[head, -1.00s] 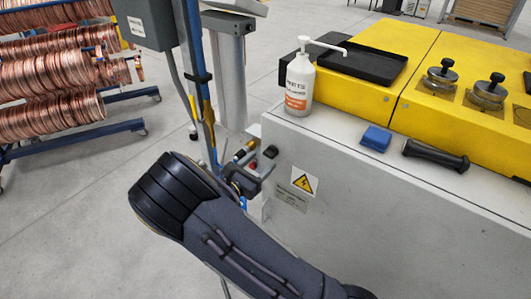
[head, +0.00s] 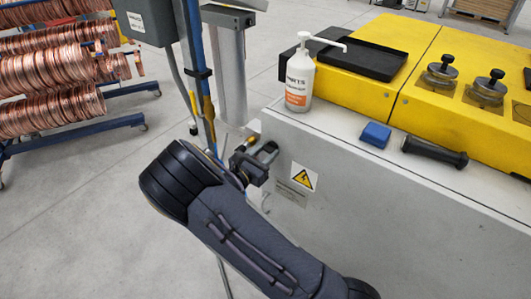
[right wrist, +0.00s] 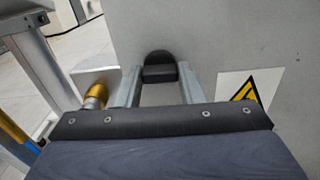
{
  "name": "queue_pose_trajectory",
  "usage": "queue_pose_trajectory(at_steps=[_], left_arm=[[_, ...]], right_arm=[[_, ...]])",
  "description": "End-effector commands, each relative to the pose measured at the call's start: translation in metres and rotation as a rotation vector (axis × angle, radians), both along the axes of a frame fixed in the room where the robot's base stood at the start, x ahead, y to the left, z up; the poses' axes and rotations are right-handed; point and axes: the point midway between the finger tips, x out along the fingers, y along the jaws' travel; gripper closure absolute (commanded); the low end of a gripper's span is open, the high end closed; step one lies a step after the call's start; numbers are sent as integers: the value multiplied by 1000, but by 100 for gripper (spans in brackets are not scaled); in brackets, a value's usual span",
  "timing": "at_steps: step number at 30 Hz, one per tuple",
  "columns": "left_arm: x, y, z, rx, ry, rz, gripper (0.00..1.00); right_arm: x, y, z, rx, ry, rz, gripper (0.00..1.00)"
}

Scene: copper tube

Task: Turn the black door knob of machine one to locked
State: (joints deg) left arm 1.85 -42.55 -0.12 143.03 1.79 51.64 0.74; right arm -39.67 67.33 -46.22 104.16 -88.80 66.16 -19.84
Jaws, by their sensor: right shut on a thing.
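The black door knob (right wrist: 159,62) is on the grey machine panel (right wrist: 215,40) in the right wrist view. It is a dark piece with a rounded top. My right gripper (right wrist: 158,72) has one finger on each side of the knob and is shut on it. In the head view my right gripper (head: 265,158) is against the left end of the grey machine (head: 345,190) and hides the knob. My left gripper is not in view.
A yellow warning sign (head: 304,177) is right of the gripper. A brass-coloured fitting (right wrist: 96,97) sits just left of the fingers. A blue-and-yellow post (head: 204,100) stands close to my wrist. A white pump bottle (head: 299,78) stands on the machine top.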

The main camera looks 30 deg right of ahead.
Motion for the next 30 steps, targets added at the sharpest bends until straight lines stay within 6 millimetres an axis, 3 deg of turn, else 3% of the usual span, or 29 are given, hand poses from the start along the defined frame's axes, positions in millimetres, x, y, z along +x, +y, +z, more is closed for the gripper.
queue_pose_trajectory(at_steps=[3, 9, 10, 15, 23, 30], left_arm=[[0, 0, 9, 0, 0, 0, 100], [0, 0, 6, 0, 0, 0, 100], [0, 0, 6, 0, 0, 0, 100], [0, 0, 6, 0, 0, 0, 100], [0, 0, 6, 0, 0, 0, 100], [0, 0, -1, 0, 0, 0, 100]], right_arm=[[0, 0, 2, -21, 51, 0, 88], [0, 0, 0, -21, 52, 0, 88], [0, 0, 0, -21, 52, 0, 63], [0, 0, 0, -21, 51, 0, 44], [0, 1, 0, -21, 50, 0, 44], [-11, 29, -1, -20, 48, 5, 44]])
